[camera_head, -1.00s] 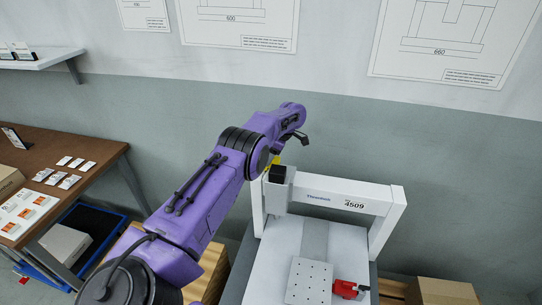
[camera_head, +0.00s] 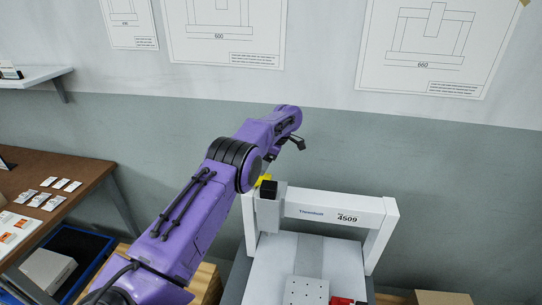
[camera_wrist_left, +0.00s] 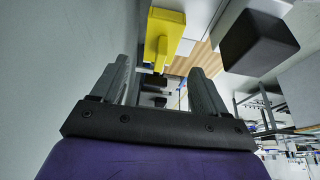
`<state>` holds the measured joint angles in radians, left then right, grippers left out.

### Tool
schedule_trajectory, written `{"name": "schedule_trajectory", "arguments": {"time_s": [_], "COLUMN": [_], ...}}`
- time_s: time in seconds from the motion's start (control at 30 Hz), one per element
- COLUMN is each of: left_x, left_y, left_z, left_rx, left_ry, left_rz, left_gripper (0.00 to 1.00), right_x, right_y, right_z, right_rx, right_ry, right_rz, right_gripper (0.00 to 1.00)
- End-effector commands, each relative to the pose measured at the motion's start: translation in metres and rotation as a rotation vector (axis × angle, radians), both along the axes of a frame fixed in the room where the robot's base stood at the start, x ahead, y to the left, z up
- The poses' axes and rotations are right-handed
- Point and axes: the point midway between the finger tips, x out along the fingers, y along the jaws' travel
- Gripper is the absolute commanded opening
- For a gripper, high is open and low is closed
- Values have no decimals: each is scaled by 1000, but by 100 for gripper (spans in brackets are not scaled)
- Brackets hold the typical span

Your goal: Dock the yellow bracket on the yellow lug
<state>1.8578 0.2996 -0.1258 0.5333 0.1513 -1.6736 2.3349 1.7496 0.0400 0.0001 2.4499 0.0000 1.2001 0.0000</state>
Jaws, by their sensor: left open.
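The yellow bracket and yellow lug cannot be told apart. In the left wrist view a yellow block (camera_wrist_left: 166,25) with a narrower tab below it lies just beyond my fingertips. In the head view a small yellow patch (camera_head: 264,181) shows beside the gantry's black-topped head, partly behind my purple arm. My left gripper (camera_wrist_left: 159,64) is open, with a finger on each side of the tab's line in the picture. I cannot tell whether it touches the yellow tab. My right gripper is not in view.
The white gantry frame (camera_head: 345,206) marked 4509 stands over a white bed with a perforated plate (camera_head: 306,291) and a red piece (camera_head: 343,301). The black block (camera_wrist_left: 258,42) is close on the right in the wrist view. A brown table (camera_head: 62,170) stands left; a wall is behind.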

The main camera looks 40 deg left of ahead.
Motion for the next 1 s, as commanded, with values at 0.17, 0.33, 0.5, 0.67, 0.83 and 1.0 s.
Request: {"name": "schedule_trajectory", "arguments": {"time_s": [0.17,0.33,0.5,0.67,0.83,1.0], "left_x": [9,13,13,13,13,13], "left_y": [-15,-23,-25,-25,-25,-24], "left_z": [41,64,68,68,68,68], "left_rx": [2,2,1,1,1,1], "left_ry": [-2,0,1,1,1,0], "left_rz": [-2,0,-1,-1,-1,0], "left_gripper": [74,74,74,74,74,74], "right_x": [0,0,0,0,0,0], "right_y": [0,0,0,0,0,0], "right_z": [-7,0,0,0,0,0], "right_rx": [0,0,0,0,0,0], "right_ry": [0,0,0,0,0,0], "right_rz": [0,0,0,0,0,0], "right_gripper": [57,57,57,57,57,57]}}
